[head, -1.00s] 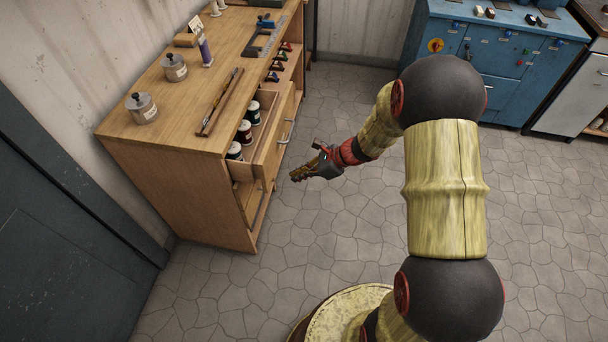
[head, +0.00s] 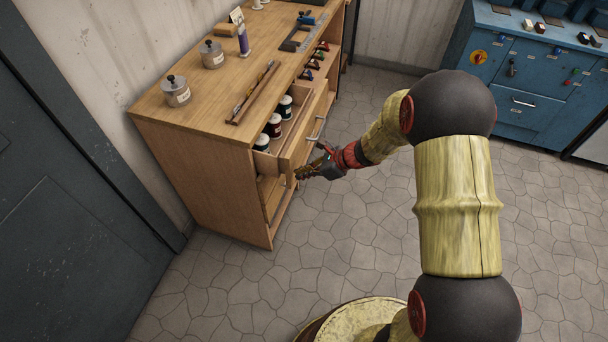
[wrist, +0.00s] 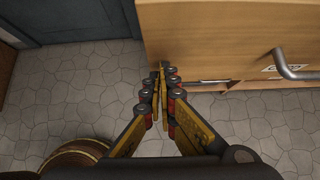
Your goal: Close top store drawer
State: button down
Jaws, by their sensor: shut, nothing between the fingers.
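The top store drawer (head: 300,139) of the wooden cabinet stands pulled out, with several dark jars with white labels (head: 275,125) inside. Its front carries a metal bar handle (head: 317,129), which also shows at the right of the wrist view (wrist: 291,66). My gripper (head: 300,173) is in front of the cabinet, close to the near end of the drawer front. In the wrist view my gripper (wrist: 160,70) has its fingers together and empty, at the lower left edge of the drawer front (wrist: 215,45). I cannot tell whether they touch it.
The cabinet top (head: 190,112) holds metal pots (head: 176,91), a wooden tray with tools (head: 252,92) and a purple bottle (head: 243,41). A blue workbench (head: 530,75) stands at the back right. The stone floor (head: 240,290) before the cabinet is clear.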

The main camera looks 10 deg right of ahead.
aim_at(268, 164)
jog(key=w+a, duration=0.2)
jog(key=a, duration=0.1)
jog(key=w+a, duration=0.2)
jog(key=a, duration=0.2)
jog(key=w+a, duration=0.2)
jog(key=a, duration=0.2)
jog(key=shift+w+p, duration=0.2)
jog(key=shift+p, duration=0.2)
jog(key=shift+r, duration=0.1)
jog(key=shift+d, duration=0.1)
